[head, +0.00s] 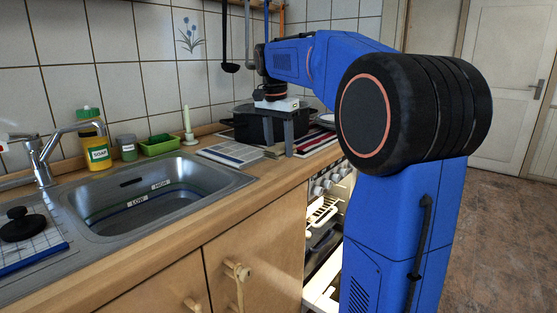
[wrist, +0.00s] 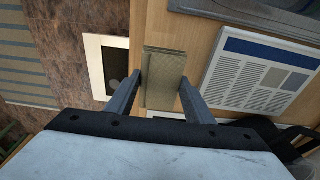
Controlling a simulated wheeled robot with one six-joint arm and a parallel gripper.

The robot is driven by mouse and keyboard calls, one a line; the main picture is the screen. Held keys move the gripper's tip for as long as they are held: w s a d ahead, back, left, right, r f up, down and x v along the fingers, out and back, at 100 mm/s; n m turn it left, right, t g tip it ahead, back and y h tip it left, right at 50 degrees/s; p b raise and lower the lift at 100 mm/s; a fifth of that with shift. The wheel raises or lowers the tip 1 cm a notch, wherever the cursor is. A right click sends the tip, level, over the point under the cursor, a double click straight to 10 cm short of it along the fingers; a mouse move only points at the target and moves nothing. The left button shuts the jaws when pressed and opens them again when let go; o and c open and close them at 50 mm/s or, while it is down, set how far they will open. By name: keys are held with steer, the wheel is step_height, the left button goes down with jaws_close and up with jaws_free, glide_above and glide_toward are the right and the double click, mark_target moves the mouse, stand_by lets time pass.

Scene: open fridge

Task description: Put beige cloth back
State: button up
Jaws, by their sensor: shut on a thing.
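The beige cloth (wrist: 163,72) is a folded, olive-beige block in the wrist view. It also shows as a small beige piece in the head view (head: 274,153), low beside the grey fingers. My gripper (wrist: 161,80) points down over the wooden counter, with one finger against each side of the cloth. It is shut on the cloth. In the head view my gripper (head: 288,150) is at the counter near the stove. I cannot tell whether the cloth touches the counter or is slightly above it.
A blue-and-white patterned board or cloth (head: 233,153) lies next to the beige cloth, beside the sink (head: 150,205). A dark pot (head: 250,125) stands behind my gripper. A green tray (head: 159,144) and soap bottle (head: 95,145) stand behind the sink. An open oven (head: 322,240) is below right.

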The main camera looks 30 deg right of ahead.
mark_target(279, 169)
steer(key=shift+f, duration=2.15)
steer(key=shift+f, duration=0.1)
steer(key=o, duration=1.2)
steer(key=r, duration=0.4)
steer(key=a+r, duration=0.1)
steer(key=r, duration=0.7)
steer(key=shift+s+a, duration=0.15)
steer(key=shift+s, duration=0.1)
steer(key=shift+s, duration=0.1)
